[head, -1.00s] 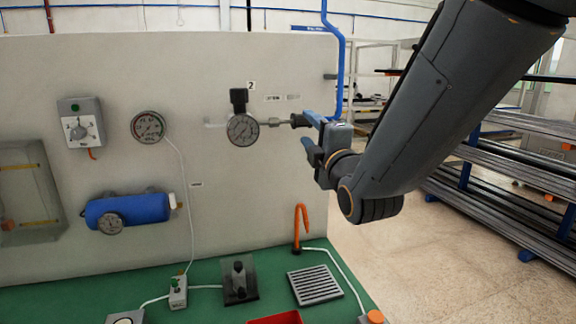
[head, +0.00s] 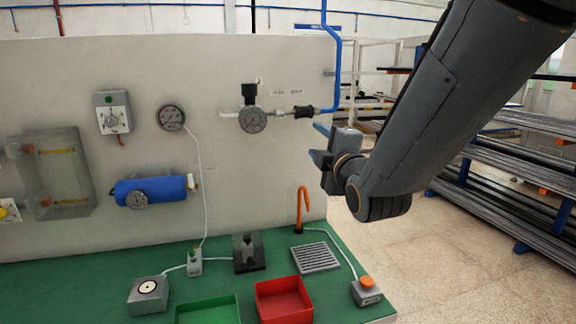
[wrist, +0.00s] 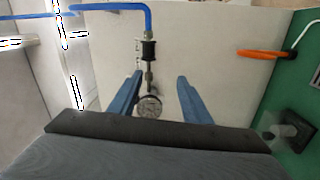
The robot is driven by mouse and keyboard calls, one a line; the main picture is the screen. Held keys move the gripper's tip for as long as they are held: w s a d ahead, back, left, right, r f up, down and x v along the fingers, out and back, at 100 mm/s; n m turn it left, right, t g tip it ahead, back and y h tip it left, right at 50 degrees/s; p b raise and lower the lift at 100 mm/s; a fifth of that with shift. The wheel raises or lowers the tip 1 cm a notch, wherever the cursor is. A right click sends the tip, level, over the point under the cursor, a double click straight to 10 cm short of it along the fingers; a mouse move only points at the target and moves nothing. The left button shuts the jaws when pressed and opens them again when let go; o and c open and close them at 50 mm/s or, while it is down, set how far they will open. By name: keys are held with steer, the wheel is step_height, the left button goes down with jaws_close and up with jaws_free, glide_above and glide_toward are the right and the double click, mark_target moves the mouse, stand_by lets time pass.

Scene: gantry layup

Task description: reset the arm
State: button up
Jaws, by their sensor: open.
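My gripper (head: 322,143) is in front of the right end of the grey wall panel, just right of a gauge with a black top (head: 252,119). In the wrist view its two blue fingers (wrist: 158,88) are spread apart with nothing held between them. The gauge shows in the wrist view (wrist: 149,106) beyond the fingers, in line with the gap. A black pipe fitting (head: 303,111) joins the gauge line to a blue pipe (head: 338,70). The fingers look apart from the fitting.
A green bench (head: 225,262) below carries a red tray (head: 283,300), a green tray (head: 208,311), a vent grate (head: 315,257), an orange hook (head: 303,210) and an orange-button box (head: 366,290). A blue cylinder (head: 155,190) is on the panel. Metal racks (head: 500,190) stand right.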

steer(key=s+d+f+m+g+h, duration=0.25)
steer(key=d+f+m+g, duration=0.2)
steer(key=f, duration=0.35)
steer(key=s+d+f+m+g+h, duration=0.1)
steer(key=s+d+f+m+g, duration=0.3)
steer(key=f, duration=0.5)
steer(key=s+d+f+m+g, duration=0.2)
steer(key=s+f+m+g, duration=0.2)
steer(key=s, duration=0.4)
steer(key=s+d+f+m+g, duration=0.2)
steer(key=s+f+m+g, duration=0.2)
steer(key=s, duration=0.5)
step_height(320, 180, down, 2)
steer(key=m+h, duration=0.1)
steer(key=m, duration=0.2)
